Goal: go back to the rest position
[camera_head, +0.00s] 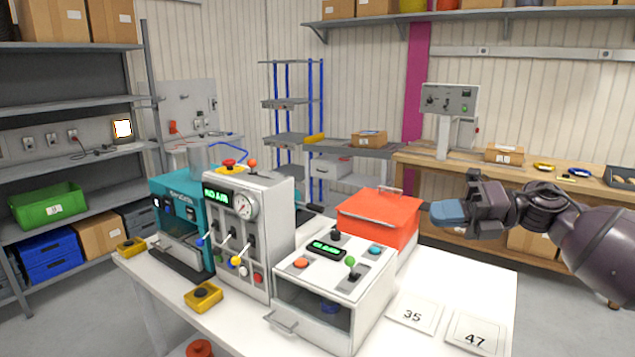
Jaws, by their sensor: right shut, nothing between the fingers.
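My right gripper (450,212) reaches in from the right side of the head view. It is shut, with nothing visible between its blue-grey fingertips. It hangs in the air to the right of the red-lidded box (379,217), near the far right part of the white table (460,272). The dark right arm fills the right edge. My left gripper does not show in this view.
The white table holds a teal machine (176,212), a tall grey panel with levers (247,238), a white control box (327,284), yellow button boxes (203,297) and numbered cards (414,314). A wooden bench (445,172) runs behind; shelves (75,151) stand at left.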

